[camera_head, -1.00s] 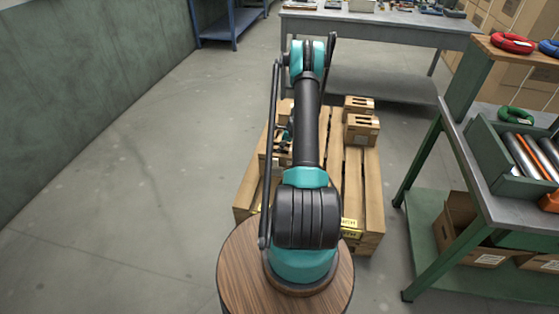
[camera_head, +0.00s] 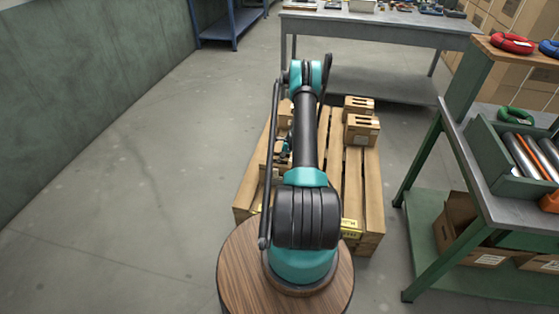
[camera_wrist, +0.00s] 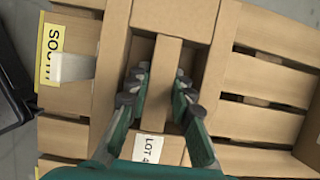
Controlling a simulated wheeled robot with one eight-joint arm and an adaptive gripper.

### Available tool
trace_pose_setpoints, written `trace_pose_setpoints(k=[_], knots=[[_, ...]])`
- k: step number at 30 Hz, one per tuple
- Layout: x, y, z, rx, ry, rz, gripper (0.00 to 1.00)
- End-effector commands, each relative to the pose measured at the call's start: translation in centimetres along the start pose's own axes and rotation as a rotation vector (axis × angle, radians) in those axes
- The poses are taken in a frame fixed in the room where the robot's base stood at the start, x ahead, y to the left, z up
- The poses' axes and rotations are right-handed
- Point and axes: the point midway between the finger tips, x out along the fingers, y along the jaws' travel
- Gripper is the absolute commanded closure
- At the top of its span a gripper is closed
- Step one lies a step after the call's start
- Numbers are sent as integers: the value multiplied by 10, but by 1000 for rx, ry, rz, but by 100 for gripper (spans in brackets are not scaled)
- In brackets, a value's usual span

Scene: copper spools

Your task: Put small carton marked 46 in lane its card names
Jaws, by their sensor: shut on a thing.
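In the wrist view my gripper (camera_wrist: 161,84) is shut on the narrow raised middle of a brown carton (camera_wrist: 156,102). One finger is on each side of that strip. A white label on the carton (camera_wrist: 150,149) reads "LOT 4"; the rest is hidden by my gripper. A yellow card (camera_wrist: 53,62) at the left reads "SOUT", its end covered by a pale tab. In the head view my gripper (camera_head: 283,152) is small and partly hidden beside my arm, over the left part of the wooden pallet (camera_head: 367,195).
Two cartons stand at the pallet's right rear, a farther one (camera_head: 359,104) and a nearer one (camera_head: 361,129). Another carton (camera_head: 285,113) shows left of my arm. A yellow card (camera_head: 349,226) is on the pallet's near edge. A green workbench (camera_head: 487,190) stands at the right.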

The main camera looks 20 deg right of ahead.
Motion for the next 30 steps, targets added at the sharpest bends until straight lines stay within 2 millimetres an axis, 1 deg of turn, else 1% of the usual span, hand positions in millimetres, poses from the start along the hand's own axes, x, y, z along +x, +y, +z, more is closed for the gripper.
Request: trace_pose_setpoints(k=[3, 4, 8, 9, 16, 20, 23, 30], knots=[[2, 0, 0, 0, -1, 0, 100], [2, 0, -1, 0, 0, 0, 76], [2, 0, -1, 0, 0, 0, 60], [2, 0, -1, 0, 0, 0, 58], [1, 0, 0, 0, 0, 0, 58], [-6, 0, 0, 1, 0, 0, 58], [-20, 0, 0, 1, 0, 0, 58], [-68, 0, 0, 2, 0, -1, 58]])
